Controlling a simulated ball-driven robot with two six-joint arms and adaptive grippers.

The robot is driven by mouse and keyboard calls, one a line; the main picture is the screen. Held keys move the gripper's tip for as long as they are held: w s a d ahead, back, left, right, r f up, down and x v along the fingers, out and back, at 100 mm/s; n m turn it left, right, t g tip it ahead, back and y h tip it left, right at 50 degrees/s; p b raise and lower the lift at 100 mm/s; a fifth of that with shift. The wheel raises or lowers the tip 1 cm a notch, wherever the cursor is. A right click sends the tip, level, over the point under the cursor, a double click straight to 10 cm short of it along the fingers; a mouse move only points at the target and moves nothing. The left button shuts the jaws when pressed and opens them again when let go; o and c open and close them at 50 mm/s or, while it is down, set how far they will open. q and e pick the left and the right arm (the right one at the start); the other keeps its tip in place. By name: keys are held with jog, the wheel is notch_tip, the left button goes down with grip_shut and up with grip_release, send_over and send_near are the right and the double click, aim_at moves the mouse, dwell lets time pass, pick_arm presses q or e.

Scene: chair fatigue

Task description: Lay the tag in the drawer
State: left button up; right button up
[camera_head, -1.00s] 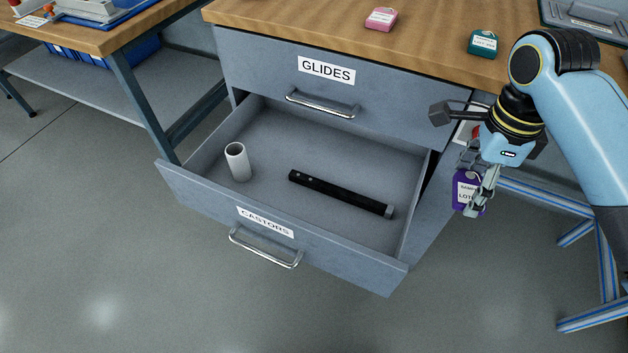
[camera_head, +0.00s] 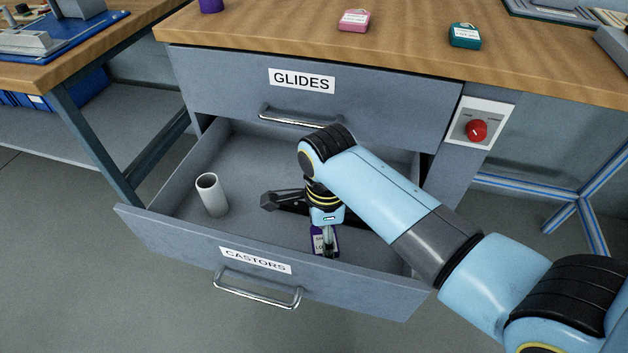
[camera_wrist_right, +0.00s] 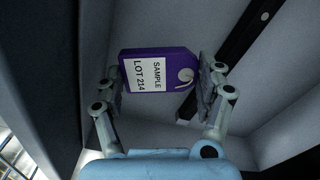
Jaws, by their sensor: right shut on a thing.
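The purple tag (camera_head: 325,240) has a white label. In the right wrist view the tag (camera_wrist_right: 158,72) reads SAMPLE LOT 214 and sits between the two fingers. My right gripper (camera_head: 326,238) is shut on it and holds it over the open drawer marked CASTORS, near its front wall. The drawer (camera_head: 185,227) is pulled out below the closed GLIDES drawer (camera_head: 360,100). Whether the tag touches the drawer floor cannot be told. My left gripper is not in view.
A white tube (camera_head: 212,196) stands in the drawer's left part. A black bar (camera_wrist_right: 245,45) lies in the drawer, mostly hidden by my right arm in the head view. A red knob (camera_head: 476,131) is at right.

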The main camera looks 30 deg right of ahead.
notch_tip(320, 180, down, 6)
jog(key=shift+r+b, duration=0.2)
jog(key=shift+b, duration=0.65)
jog(key=shift+r, duration=0.1)
jog(key=o, duration=1.1)
notch_tip(320, 180, up, 12)
jog(key=p, duration=0.4)
